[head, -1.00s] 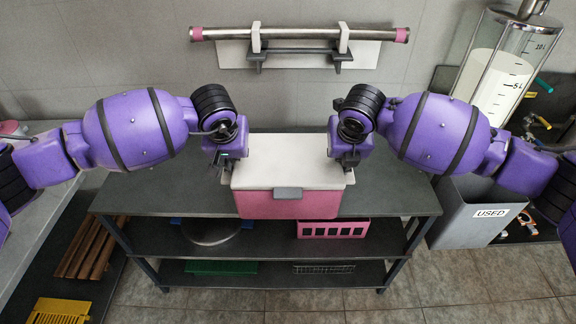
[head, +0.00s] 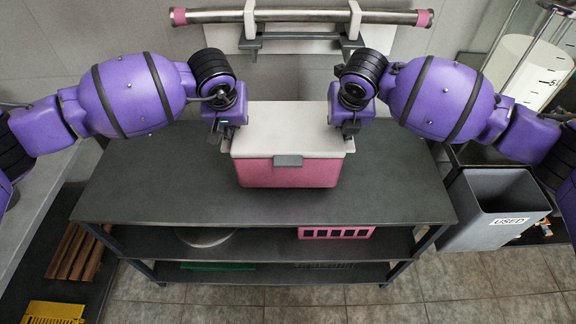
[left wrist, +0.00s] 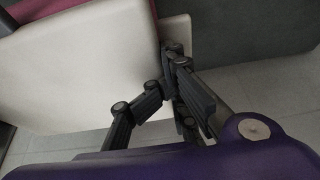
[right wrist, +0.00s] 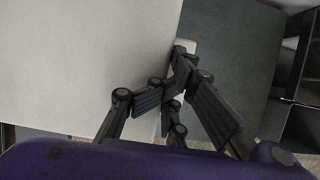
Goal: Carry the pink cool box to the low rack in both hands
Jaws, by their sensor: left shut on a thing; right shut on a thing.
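The pink cool box (head: 288,174) with a white lid (head: 288,120) and a grey front latch is level between my two hands in the head view. My left gripper (head: 224,138) is shut on its left side and my right gripper (head: 346,133) on its right side. The wrist views show the pale lid beside the left fingers (left wrist: 170,95) and the right fingers (right wrist: 172,95); the gripped parts are mostly hidden. The box is over the dark top of a low rack (head: 150,190), behind its front edge. I cannot tell whether its base touches the top.
A pink slotted basket (head: 336,232) and a green tray sit on the lower shelves. A grey bin marked USED (head: 492,215) stands to the right. A wall rail (head: 300,16) runs behind. The rack top is clear on both sides of the box.

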